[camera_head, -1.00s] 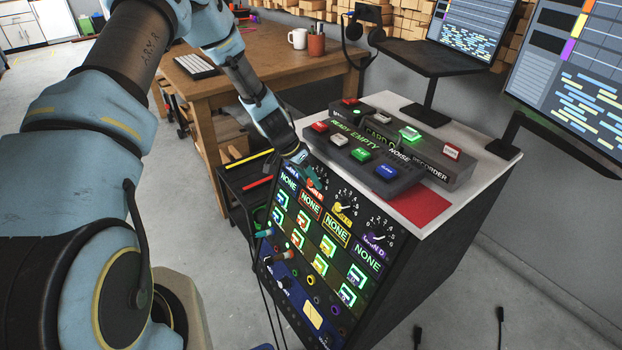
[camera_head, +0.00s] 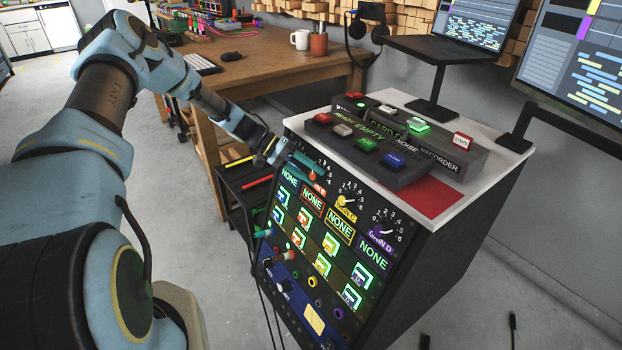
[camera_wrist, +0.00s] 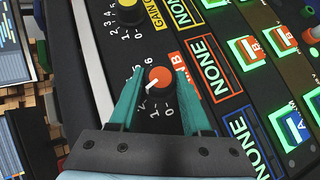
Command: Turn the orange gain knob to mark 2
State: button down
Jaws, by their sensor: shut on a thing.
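The orange gain knob (camera_wrist: 160,77) is in the middle of the wrist view, on the black panel. It carries a white pointer line aimed toward the lower left of that view. My gripper (camera_wrist: 158,76) has its teal fingers on either side of the knob and is shut on it. Marks 0, 1, 5 and 6 show around the dial; the fingers and gripper body cover part of the scale, and I cannot tell exactly which mark the pointer meets. In the head view my gripper (camera_head: 307,168) is at the panel's upper left and mostly hides the knob.
The yellow knob (camera_head: 346,201) and purple knob (camera_head: 383,232) sit to the right on the sloping panel. Lit buttons and plugs lie below. A recorder box (camera_head: 440,153) with coloured buttons stands on the cabinet top. A wooden desk (camera_head: 265,70) is behind.

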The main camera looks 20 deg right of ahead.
jog(key=shift+f+n+g+h+b, duration=0.2)
jog(key=shift+n+g+h+b, duration=0.1)
jog(key=shift+n+h+b, duration=0.25)
jog(key=shift+r, duration=0.1)
jog(key=shift+c, duration=1.8)
grip_release()
jog(key=b+v, duration=0.1)
jog(key=v, duration=0.9)
jog(key=shift+w+a, duration=0.3)
jog(key=shift+r, duration=0.1)
